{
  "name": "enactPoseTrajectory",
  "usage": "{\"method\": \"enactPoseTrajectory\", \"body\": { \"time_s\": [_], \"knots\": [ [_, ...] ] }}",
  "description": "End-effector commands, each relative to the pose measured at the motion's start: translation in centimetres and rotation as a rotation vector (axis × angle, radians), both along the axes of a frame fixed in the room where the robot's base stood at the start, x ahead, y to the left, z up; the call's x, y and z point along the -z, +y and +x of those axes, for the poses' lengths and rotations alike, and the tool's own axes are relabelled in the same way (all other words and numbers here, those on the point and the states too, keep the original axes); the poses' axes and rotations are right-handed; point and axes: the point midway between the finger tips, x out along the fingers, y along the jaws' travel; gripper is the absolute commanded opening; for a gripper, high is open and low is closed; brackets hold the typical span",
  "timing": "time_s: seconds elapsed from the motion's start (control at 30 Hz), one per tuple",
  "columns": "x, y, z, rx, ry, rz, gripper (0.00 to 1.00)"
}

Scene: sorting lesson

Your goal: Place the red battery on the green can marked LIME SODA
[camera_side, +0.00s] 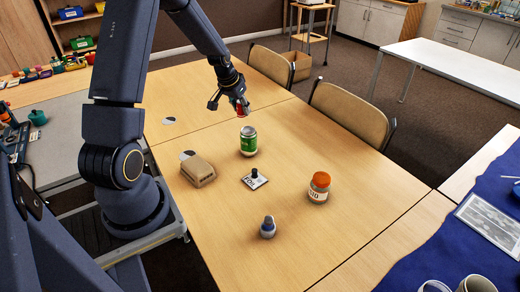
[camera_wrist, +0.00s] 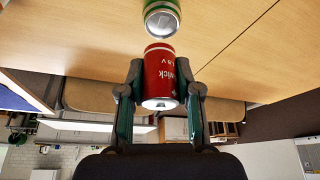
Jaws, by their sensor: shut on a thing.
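The red battery (camera_wrist: 160,72), a red cylinder with white lettering and a pale end, is between the fingers of my gripper (camera_wrist: 160,92) in the wrist view. In the side view my gripper (camera_side: 238,105) is shut on it above the table, and only part of the battery (camera_side: 242,109) shows. The green can (camera_side: 248,143) stands upright on the table, just below and slightly right of the held battery in the picture. In the wrist view the can (camera_wrist: 162,20) is at the top edge, partly cut off, with its pale metal end showing. Its label is too small to read.
Chairs (camera_side: 348,115) line the far edge. The table right of the can is clear.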

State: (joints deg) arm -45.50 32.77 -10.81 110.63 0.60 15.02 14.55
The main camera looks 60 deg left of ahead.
Motion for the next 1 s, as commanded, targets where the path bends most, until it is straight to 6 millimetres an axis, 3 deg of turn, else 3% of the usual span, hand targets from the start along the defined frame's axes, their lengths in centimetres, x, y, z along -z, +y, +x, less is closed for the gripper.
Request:
{"method": "enactPoseTrajectory", "body": {
  "time_s": [0.03,0.2,0.43,0.63,1.0],
  "knots": [
    [1.5,0.2,0.6,0.001,0.007,-0.006,0.00],
    [3.9,1.3,2.5,-0.001,0.004,-0.003,0.00],
    [5.2,1.9,3.5,-0.001,0.003,-0.003,0.00],
    [8.1,1.9,3.5,-0.001,0.004,-0.003,0.00],
    [8.6,1.9,3.5,-0.001,0.003,-0.003,0.00]
  ]
}}
